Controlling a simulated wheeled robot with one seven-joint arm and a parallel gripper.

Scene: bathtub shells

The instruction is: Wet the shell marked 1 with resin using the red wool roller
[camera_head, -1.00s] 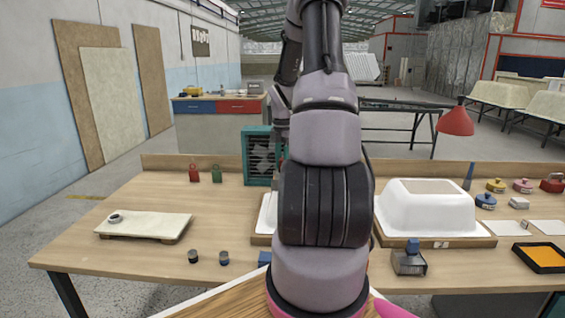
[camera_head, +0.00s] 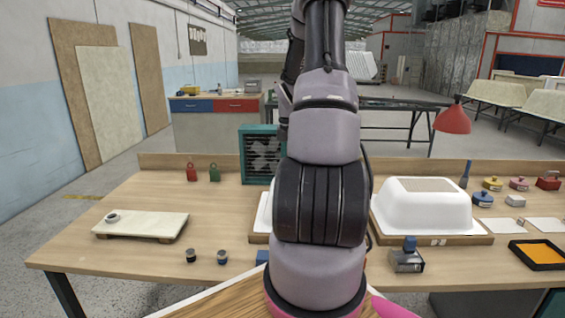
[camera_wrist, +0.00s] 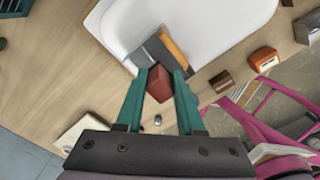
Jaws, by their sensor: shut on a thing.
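My gripper (camera_wrist: 160,84) shows in the wrist view with its teal fingers shut on a red block-shaped part. This part looks like the grip of the held roller (camera_wrist: 159,82). A grey plate and an orange strip extend beyond it, over or against a white shell (camera_wrist: 225,22); I cannot tell whether they touch it. In the head view my arm hides the gripper and most of a left shell (camera_head: 263,212). A right white shell (camera_head: 425,211) stands upside down on a wooden board, with a small label on its front edge. I cannot read the number on either shell.
An orange-filled black tray (camera_head: 541,254) lies at the table's right. A blue-capped container (camera_head: 406,258) stands before the right shell. Coloured tools (camera_head: 492,184) sit at the back right. A cream board (camera_head: 140,224) and two small jars (camera_head: 206,256) are on the left.

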